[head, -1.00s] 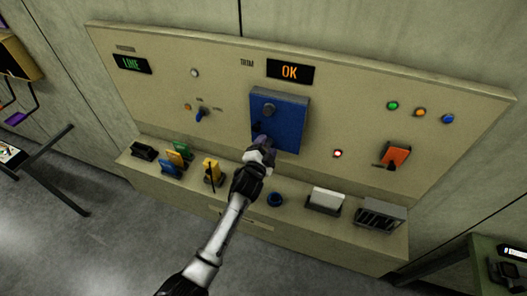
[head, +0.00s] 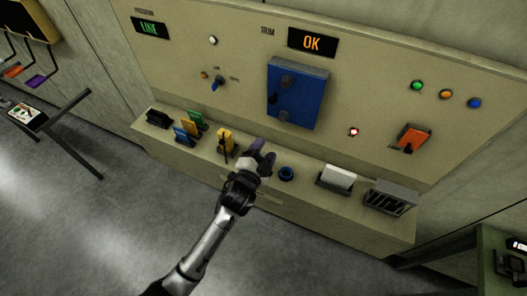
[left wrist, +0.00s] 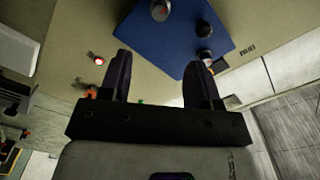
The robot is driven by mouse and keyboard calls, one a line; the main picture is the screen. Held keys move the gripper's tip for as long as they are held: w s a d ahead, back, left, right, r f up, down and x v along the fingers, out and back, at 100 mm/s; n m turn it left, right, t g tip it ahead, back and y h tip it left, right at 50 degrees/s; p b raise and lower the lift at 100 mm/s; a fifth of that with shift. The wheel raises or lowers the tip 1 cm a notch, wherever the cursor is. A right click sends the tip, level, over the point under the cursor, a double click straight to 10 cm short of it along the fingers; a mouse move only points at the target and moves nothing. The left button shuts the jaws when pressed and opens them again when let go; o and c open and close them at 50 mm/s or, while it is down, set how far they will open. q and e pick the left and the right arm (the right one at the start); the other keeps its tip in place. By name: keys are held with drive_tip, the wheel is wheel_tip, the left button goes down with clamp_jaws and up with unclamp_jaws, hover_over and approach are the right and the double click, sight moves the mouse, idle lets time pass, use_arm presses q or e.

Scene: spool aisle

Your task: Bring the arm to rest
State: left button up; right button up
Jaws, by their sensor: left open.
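My left gripper (head: 262,152) is open and empty in the head view, over the ledge below the panel. Its arm comes up from the bottom left. In the left wrist view its two dark fingers (left wrist: 160,78) stand apart with nothing between them. The blue box (head: 297,94) with dark knobs is on the panel (head: 232,62), above and to the right of the gripper, with a visible gap. The box also shows in the left wrist view (left wrist: 178,35) beyond the fingertips. My right gripper is in neither view.
On the ledge (head: 268,194) stand coloured cards (head: 188,128), a yellow item (head: 226,141), a blue ring (head: 286,173), a white block (head: 336,178) and a grey slotted rack (head: 390,197). An orange switch (head: 411,138) is on the panel. Floor (head: 100,225) in front is clear.

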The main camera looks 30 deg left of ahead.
use_arm(q)
drive_tip(key=shift+s, duration=0.15)
idle(0.3)
drive_tip(key=s+a+f+n+g, duration=0.1)
drive_tip(key=s+f+n+g, duration=0.3)
drive_tip(key=s, duration=0.8)
drive_tip(key=s+f+n+g, duration=0.2)
drive_tip(key=s+f+g, duration=0.3)
drive_tip(key=s, duration=0.6)
drive_tip(key=s+a+f+n+g, duration=0.1)
drive_tip(key=s+f+n+g, duration=0.35)
drive_tip(key=s, duration=0.75)
wheel_tip(320, 180, up, 18)
drive_tip(key=m+p, duration=0.1)
drive_tip(key=p, duration=1.5)
drive_tip(key=shift+w+d+f+m+g+h, duration=0.15)
drive_tip(key=shift+w+f+m+g+h, duration=0.1)
drive_tip(key=shift+w+m+g+h, duration=0.15)
